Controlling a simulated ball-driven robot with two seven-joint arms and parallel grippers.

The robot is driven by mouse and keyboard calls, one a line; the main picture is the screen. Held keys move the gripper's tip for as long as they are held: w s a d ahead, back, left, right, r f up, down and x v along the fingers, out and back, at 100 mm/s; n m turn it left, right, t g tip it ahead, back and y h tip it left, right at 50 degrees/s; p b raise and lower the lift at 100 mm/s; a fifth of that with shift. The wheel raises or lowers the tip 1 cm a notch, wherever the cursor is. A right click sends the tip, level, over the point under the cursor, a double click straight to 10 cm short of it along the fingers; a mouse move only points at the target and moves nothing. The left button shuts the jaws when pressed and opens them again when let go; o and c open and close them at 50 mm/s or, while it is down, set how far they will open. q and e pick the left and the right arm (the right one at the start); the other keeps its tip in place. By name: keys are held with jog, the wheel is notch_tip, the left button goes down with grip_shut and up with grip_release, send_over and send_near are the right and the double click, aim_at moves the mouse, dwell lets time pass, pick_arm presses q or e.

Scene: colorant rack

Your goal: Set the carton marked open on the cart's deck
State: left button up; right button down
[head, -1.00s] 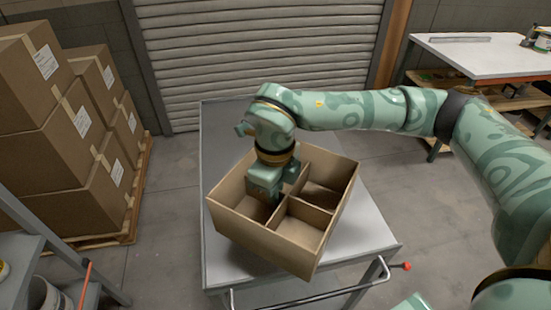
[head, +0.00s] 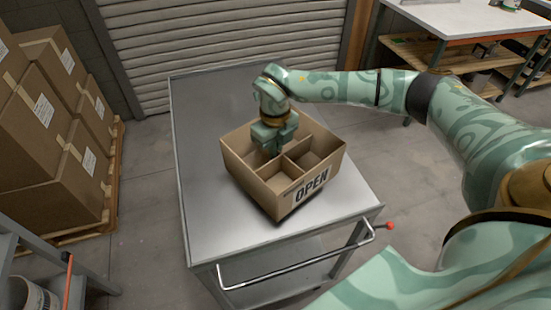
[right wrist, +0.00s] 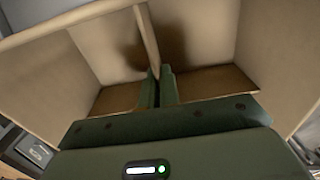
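The open-topped cardboard carton (head: 262,197) has crossed dividers and the word OPEN on its front-right face. It is over the middle of the cart's grey deck (head: 222,215), with a dark shadow close under its near corner. I cannot tell whether its base fully touches the deck. My right gripper (head: 272,150) reaches down into the carton from above. In the right wrist view its two fingers (right wrist: 158,88) are closed on either side of a cardboard divider (right wrist: 147,38). The fingertips are partly hidden in the head view. My left gripper is not in view.
The cart's push handle (head: 290,268) with a red knob is at its near side. Stacked closed boxes (head: 50,130) stand on a pallet at left. A white-topped workbench (head: 470,20) is at upper right. Bare deck lies behind and left of the carton.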

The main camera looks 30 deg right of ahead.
aim_at(276, 158)
jog(key=shift+w+d+f, duration=0.1)
jog(key=shift+d+f, duration=0.1)
jog(key=shift+f, duration=0.15)
notch_tip(276, 158, down, 3)
jog(key=shift+w+d+f+b, duration=0.1)
jog(key=shift+d+f+b, duration=0.1)
jog(key=shift+b, duration=0.3)
jog(key=shift+r, duration=0.1)
jog(key=shift+a, duration=0.1)
jog(key=c, duration=1.6)
grip_release()
jog(key=shift+c, duration=0.2)
notch_tip(276, 158, up, 12)
jog(key=p, duration=0.2)
